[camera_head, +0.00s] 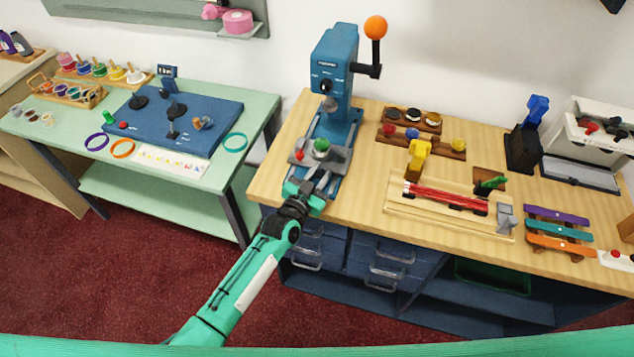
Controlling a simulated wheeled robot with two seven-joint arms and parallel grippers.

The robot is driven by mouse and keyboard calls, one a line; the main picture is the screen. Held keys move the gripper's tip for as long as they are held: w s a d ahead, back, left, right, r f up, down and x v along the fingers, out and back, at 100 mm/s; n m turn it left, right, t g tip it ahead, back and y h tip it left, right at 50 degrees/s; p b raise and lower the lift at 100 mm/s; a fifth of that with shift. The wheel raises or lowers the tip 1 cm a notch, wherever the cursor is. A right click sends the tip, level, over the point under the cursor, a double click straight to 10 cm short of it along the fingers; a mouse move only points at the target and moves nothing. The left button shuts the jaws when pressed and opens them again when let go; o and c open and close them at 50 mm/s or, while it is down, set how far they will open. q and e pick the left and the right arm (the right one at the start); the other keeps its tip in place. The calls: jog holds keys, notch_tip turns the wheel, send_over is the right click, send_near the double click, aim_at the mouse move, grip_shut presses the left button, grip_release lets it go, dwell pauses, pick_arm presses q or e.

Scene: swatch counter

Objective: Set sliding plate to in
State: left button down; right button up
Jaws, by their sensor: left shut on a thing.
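The sliding plate (337,158) is a grey plate low on the front of a blue press (339,70), which has a lever with an orange ball. A green round piece (321,146) sits on the plate, and a small red knob (299,155) is at its left. My left gripper (317,183) reaches in from the lower left to the front of the plate. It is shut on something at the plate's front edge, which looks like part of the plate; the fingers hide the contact. My right gripper is not in view.
The wooden counter (370,208) holds a tray with red rods (445,196), a yellow tool (417,158), wooden racks (411,119), and coloured strips (558,229) to the right. Drawers are below. A green table (232,108) with a blue board (215,110) stands left, across a gap.

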pick_arm(q)
jog(key=c, duration=1.6)
grip_release()
jog(key=shift+s+a, duration=0.1)
jog(key=shift+s, duration=0.1)
jog(key=o, duration=0.3)
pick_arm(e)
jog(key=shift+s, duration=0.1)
pick_arm(q)
jog(key=shift+o, duration=0.2)
jog(key=shift+s, duration=0.1)
jog(key=b+v, duration=0.2)
jog(key=v, duration=1.1)
jog(key=shift+s+a, duration=0.2)
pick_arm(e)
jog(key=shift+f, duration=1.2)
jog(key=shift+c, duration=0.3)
